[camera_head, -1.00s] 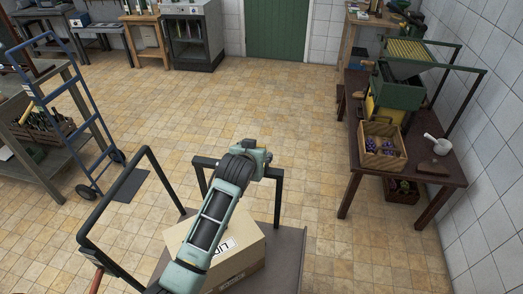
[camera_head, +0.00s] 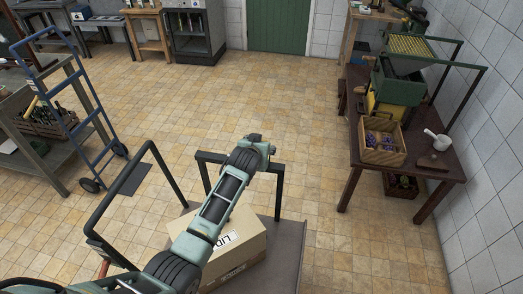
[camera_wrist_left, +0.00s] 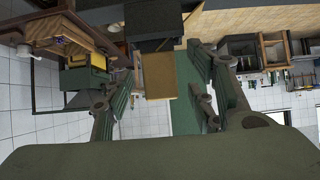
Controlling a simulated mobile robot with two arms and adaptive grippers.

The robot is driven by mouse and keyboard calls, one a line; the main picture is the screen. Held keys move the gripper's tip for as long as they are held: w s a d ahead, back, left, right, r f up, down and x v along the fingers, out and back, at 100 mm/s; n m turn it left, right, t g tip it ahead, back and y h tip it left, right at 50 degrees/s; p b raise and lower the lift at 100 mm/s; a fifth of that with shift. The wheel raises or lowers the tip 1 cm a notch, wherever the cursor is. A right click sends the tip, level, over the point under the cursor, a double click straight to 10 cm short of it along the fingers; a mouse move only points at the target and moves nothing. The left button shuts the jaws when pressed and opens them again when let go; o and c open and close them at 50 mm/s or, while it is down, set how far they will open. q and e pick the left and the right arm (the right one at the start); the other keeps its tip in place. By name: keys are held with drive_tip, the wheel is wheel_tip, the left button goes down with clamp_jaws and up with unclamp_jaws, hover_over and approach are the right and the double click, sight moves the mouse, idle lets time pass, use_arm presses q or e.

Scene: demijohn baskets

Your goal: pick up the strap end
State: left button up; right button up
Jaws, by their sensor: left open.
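I cannot make out a strap end in either view. My left arm reaches up from the bottom left of the head view, over a cardboard box (camera_head: 238,262). Its wrist end (camera_head: 260,145) is above a dark metal frame. In the left wrist view, which is upside down, my left gripper (camera_wrist_left: 160,72) has its two fingers spread apart with nothing held between them. A tan panel and the green door (camera_wrist_left: 184,118) show beyond the fingers. My right gripper is not in view.
The box sits on a dark platform (camera_head: 289,245) with metal rails. A brown table (camera_head: 419,160) at right bears a wooden crate (camera_head: 381,156) and a white mortar (camera_head: 438,140). A blue hand truck (camera_head: 85,150) and a workbench stand at left. The tiled floor (camera_head: 240,95) between is clear.

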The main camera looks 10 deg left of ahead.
use_arm(q)
drive_tip(key=c, duration=1.3)
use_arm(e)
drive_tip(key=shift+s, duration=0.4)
